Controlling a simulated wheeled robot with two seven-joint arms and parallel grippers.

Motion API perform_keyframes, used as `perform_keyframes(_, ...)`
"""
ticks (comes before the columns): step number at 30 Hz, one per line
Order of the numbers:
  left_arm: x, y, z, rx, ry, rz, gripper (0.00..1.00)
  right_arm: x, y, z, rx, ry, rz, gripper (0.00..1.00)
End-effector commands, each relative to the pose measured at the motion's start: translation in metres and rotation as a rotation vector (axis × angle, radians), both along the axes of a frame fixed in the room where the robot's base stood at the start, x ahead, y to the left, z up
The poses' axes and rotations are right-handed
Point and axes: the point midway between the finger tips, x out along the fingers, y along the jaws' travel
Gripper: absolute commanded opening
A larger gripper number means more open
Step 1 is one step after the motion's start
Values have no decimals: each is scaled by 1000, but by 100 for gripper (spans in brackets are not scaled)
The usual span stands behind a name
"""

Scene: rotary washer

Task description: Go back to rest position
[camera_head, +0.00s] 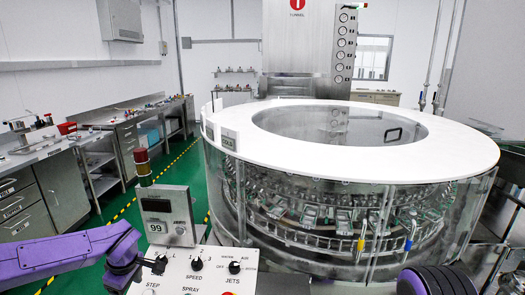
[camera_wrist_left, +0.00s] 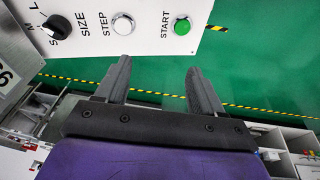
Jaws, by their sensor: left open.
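My left gripper (camera_head: 126,272) is at the left edge of the white control panel (camera_head: 195,272) in the head view, at the end of my purple arm. In the left wrist view its two dark fingers (camera_wrist_left: 157,68) stand apart with nothing between them. Just beyond the fingertips is the panel's lower part, with a white STEP button (camera_wrist_left: 123,23), a green START button (camera_wrist_left: 182,26) and a black SIZE knob (camera_wrist_left: 56,27). I cannot tell that the fingers touch the panel. My right gripper is not in view; a purple and black part of mine shows at the bottom right.
The large round washer (camera_head: 345,165) with a white ring top stands at the centre right. A display box (camera_head: 168,215) reading 99 and a signal lamp (camera_head: 143,165) rise behind the panel. Workbenches (camera_head: 60,145) line the left wall. Green floor between is clear.

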Motion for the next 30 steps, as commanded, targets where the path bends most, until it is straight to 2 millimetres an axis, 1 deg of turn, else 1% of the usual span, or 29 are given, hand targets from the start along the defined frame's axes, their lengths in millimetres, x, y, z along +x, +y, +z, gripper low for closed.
perform_keyframes(1, -9, -5, -19, 63, 19, -22, 68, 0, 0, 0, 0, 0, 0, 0)
perform_keyframes(5, -37, -17, -71, 242, 31, -95, 68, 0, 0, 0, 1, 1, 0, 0)
perform_keyframes(6, -49, -20, -88, 299, 28, -130, 68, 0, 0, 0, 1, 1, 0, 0)
perform_keyframes(8, -73, -27, -117, 380, 17, -206, 68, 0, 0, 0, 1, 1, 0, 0)
perform_keyframes(9, -93, -32, -137, 426, 8, -269, 68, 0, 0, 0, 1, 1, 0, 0)
perform_keyframes(11, -127, -39, -165, 468, -13, -377, 68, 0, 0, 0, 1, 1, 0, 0)
perform_keyframes(12, -151, -43, -181, 476, -24, -448, 68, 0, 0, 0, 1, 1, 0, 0)
perform_keyframes(13, -169, -46, -191, 470, -29, -499, 68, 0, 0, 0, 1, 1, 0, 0)
perform_keyframes(14, -187, -48, -199, 460, -31, -542, 68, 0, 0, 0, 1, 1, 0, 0)
perform_keyframes(15, -209, -50, -208, 439, -30, -596, 68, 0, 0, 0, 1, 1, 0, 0)
perform_keyframes(17, -242, -53, -217, 400, -19, -664, 68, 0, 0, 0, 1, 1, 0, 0)
perform_keyframes(18, -263, -54, -221, 369, -7, -700, 68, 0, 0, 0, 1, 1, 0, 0)
perform_keyframes(20, -293, -54, -224, 322, 19, -749, 68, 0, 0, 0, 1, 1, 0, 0)
perform_keyframes(21, -312, -54, -225, 288, 39, -776, 68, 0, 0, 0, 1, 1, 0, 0)
perform_keyframes(23, -341, -53, -224, 238, 77, -809, 68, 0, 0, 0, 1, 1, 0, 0)
perform_keyframes(24, -339, -53, -250, 235, 69, -802, 68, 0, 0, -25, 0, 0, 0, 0)
perform_keyframes(25, -337, -54, -262, 235, 65, -798, 68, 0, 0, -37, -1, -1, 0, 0)
perform_keyframes(27, -337, -54, -282, 236, 63, -797, 68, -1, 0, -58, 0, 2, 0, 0)
perform_keyframes(30, -336, -54, -307, 237, 62, -796, 68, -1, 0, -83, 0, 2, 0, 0)
